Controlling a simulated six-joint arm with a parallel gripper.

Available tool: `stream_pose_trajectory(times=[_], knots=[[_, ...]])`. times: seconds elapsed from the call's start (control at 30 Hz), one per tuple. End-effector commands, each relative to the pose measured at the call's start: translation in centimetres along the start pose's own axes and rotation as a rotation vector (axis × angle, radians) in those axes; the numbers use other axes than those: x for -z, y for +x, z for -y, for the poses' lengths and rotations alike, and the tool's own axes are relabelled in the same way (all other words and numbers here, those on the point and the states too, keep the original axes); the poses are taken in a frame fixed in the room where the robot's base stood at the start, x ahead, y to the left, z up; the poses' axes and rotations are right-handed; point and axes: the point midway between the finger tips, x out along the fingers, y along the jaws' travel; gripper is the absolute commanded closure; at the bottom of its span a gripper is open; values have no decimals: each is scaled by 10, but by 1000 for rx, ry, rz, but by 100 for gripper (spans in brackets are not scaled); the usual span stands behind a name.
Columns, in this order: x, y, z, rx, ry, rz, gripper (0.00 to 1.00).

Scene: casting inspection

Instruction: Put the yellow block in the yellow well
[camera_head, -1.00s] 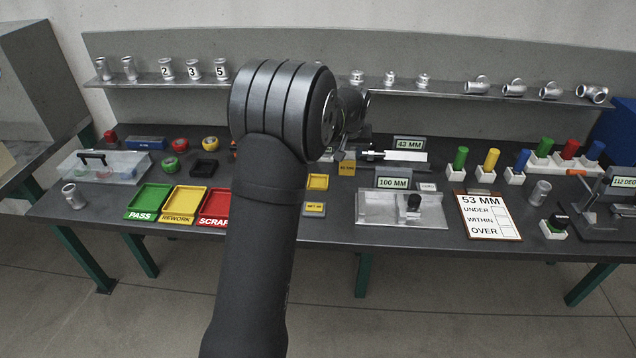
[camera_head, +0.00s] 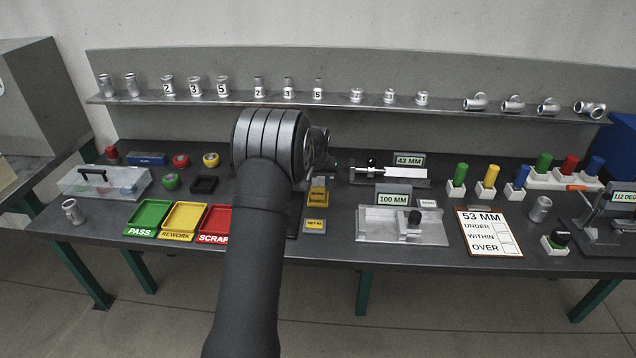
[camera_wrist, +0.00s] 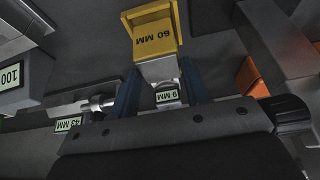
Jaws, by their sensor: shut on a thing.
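The yellow block (camera_wrist: 155,40), marked "60 MM", is between the blue fingertips of my gripper (camera_wrist: 160,72) in the wrist view. My gripper is shut on its pale grey near end. In the head view the yellow block (camera_head: 317,202) shows just right of my arm. The yellow well (camera_head: 319,186) seems to lie right at the block, its rim partly covered. A raised yellow rim also borders the block's far side in the wrist view. I cannot tell whether the block is inside the well or just above it.
A yellow-labelled plate (camera_head: 314,226) lies just in front. The 100 MM gauge (camera_head: 393,225) and 43 MM gauge (camera_head: 395,177) stand to the right. The green tray (camera_head: 150,216), yellow REWORK tray (camera_head: 185,219) and red tray (camera_head: 214,223) lie left of my arm.

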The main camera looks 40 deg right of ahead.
Motion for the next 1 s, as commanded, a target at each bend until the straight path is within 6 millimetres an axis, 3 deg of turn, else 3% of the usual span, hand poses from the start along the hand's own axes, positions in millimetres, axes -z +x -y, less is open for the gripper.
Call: stream_pose_trajectory(times=[0.1, 0.47, 0.5, 0.57, 0.87, 1.0], knots=[[-5, 12, 0, 0, 0, 0, 100], [-6, 15, 0, 0, 0, -1, 100], [-6, 15, 0, 0, 0, -1, 49], [-6, 15, 0, 0, 0, -1, 37], [-6, 14, 0, 0, 0, -1, 35], [-5, 5, 0, 0, 0, -1, 35]])
